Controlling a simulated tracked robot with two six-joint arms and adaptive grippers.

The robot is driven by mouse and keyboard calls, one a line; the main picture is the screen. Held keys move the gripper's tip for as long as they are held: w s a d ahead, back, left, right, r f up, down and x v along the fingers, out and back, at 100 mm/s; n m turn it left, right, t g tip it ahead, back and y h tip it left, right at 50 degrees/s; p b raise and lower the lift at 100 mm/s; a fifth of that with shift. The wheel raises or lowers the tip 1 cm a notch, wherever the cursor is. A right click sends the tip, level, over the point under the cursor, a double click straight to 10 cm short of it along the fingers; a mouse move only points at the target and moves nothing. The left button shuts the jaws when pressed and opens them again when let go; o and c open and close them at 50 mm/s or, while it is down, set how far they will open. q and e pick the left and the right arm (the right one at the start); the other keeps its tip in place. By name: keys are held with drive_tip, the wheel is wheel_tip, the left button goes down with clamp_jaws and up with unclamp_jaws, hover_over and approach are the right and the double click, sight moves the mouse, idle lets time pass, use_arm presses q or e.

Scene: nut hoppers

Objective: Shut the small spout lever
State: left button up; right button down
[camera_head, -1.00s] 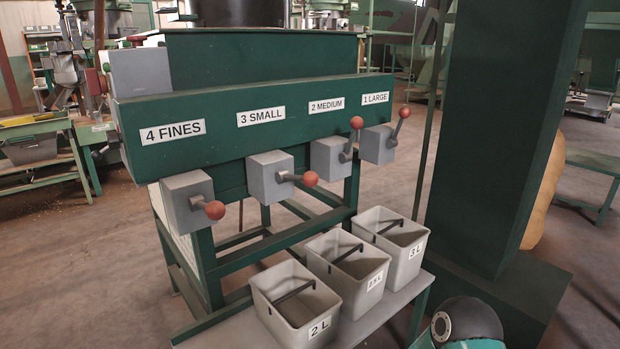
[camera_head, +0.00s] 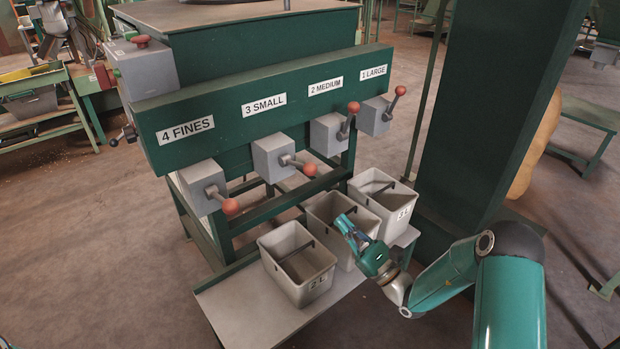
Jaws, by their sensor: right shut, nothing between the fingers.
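The small spout lever (camera_head: 298,163) sticks out to the right from the grey spout box (camera_head: 271,156) below the "3 SMALL" label (camera_head: 264,105). Its red ball (camera_head: 310,169) is at the end, slightly lower than its pivot, so the lever lies near level. My right gripper (camera_head: 345,223) is shut and empty. In the picture it is below and to the right of this lever, in front of the middle grey bin (camera_head: 322,211), apart from the lever. My left gripper is out of view.
The medium lever (camera_head: 348,120) and large lever (camera_head: 394,103) point up. Grey bins, including the 2 L bin (camera_head: 283,275) and 3 L bin (camera_head: 377,190), stand on the shelf (camera_head: 240,310) below. A green post (camera_head: 490,120) stands right.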

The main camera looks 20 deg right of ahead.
sight(298, 166)
drive_tip(key=shift+a, duration=0.15)
drive_tip(key=s+r+p+x, duration=0.1)
drive_tip(key=r+x, duration=0.1)
drive_tip(key=x, duration=1)
drive_tip(key=shift+r, duration=0.35)
drive_tip(key=shift+w, duration=0.1)
